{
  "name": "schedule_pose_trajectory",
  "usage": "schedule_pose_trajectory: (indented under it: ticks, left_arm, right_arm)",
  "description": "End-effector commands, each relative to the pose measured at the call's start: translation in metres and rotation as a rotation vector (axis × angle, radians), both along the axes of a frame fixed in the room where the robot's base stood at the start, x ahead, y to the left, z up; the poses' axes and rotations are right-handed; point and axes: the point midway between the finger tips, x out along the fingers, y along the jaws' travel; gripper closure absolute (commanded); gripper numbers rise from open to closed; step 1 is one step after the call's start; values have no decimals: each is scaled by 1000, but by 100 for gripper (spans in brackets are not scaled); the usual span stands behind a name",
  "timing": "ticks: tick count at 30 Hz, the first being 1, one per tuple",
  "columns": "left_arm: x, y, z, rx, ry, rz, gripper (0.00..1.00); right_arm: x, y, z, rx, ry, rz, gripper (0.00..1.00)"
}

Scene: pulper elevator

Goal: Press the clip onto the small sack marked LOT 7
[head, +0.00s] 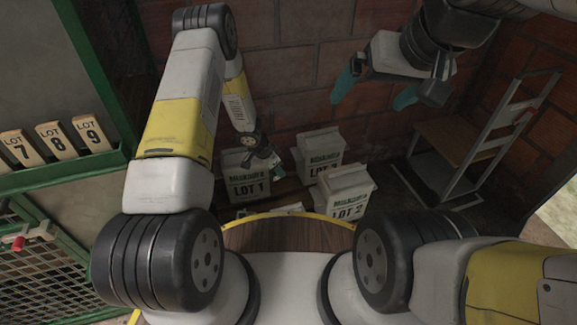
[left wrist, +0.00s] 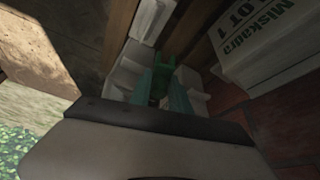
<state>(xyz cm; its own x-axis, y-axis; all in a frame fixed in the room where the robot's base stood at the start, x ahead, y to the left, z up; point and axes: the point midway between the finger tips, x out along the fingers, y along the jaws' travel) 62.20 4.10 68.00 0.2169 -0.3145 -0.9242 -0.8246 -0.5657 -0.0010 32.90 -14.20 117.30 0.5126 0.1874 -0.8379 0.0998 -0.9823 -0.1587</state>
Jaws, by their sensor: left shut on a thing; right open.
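The small beige sack marked LOT 7 (head: 20,148) stands on a green-edged ledge at the far left of the head view. My left gripper (head: 271,164) is low beside the white box marked LOT 1, well away from that sack. In the left wrist view its teal fingers (left wrist: 161,88) are shut on a green piece (left wrist: 170,66), which looks like the clip. White shapes lie around and under this piece, and its lower part is hidden. My right gripper (head: 375,90) is open and empty, raised before the brick wall.
Sacks marked LOT 8 (head: 56,140) and LOT 9 (head: 92,134) stand beside LOT 7. White boxes LOT 1 (head: 247,177), LOT 2 (head: 345,193) and LOT 3 (head: 320,154) stand ahead. Green mesh (head: 50,265) fills the lower left.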

Motion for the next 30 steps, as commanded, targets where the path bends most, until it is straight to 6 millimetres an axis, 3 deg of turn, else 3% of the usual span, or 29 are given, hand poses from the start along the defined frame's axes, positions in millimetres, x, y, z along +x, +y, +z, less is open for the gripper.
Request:
schedule_pose_trajectory:
  ticks: [1, 9, 30]
  left_arm:
    - [-3, -7, -14, 2, 4, -41, 100]
    - [-22, -36, -76, -1, 3, -241, 100]
    - [-29, -42, -134, -1, 0, -288, 100]
  right_arm:
    - [0, 0, 0, 0, 0, 0, 1]
    - [0, 0, 0, 0, 0, 0, 1]
    - [0, 0, 0, 0, 0, 0, 1]
